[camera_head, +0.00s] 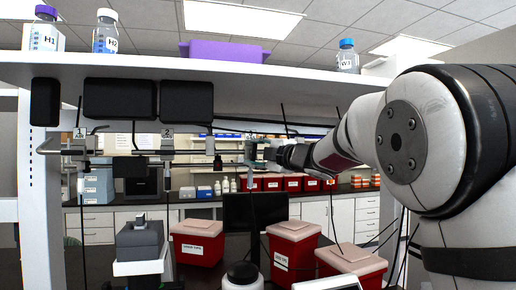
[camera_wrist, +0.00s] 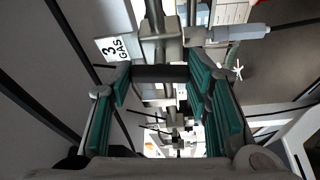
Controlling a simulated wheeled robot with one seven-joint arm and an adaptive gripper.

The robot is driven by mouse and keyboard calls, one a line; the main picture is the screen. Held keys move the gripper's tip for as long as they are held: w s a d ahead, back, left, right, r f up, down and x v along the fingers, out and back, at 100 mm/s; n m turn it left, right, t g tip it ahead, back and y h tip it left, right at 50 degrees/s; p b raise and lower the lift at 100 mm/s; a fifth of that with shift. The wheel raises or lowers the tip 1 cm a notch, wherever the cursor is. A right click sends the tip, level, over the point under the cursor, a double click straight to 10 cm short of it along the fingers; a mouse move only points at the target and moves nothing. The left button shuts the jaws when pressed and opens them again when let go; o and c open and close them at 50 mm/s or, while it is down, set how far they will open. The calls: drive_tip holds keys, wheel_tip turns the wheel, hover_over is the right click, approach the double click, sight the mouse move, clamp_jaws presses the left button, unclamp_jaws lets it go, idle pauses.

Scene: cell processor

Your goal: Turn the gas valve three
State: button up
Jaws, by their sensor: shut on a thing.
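The gas valve three is a grey metal fitting (camera_wrist: 160,42) in the upper middle of the wrist view, beside a white label reading "3 GAS" (camera_wrist: 115,48). Its dark bar-like handle (camera_wrist: 152,74) spans between my fingertips. My gripper (camera_wrist: 160,76), with teal finger pads, is shut on this handle, one finger on each side. In the head view my gripper (camera_head: 264,152) reaches in from the right to the pipe under the shelf. The valve is small there and partly hidden by the gripper.
Valves labelled 1 (camera_head: 80,133) and 2 (camera_head: 167,133) hang to the left under the shelf (camera_head: 230,74). Bottles and a purple box (camera_head: 226,51) stand on it. Below are red bins (camera_head: 198,242), a dark monitor (camera_head: 256,212) and hanging cables.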

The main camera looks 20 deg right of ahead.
drive_tip(key=shift+n+g+p, duration=0.3)
drive_tip(key=shift+n+p, duration=0.2)
drive_tip(key=shift+n, duration=0.3)
drive_tip(key=o, duration=1.2)
drive_tip(key=shift+c, duration=0.2)
drive_tip(key=shift+s+d, duration=0.15)
drive_tip(key=shift+s, duration=0.15)
drive_tip(key=v, duration=1.1)
drive_tip(key=shift+s, duration=0.2)
drive_tip(key=shift+r, duration=0.1)
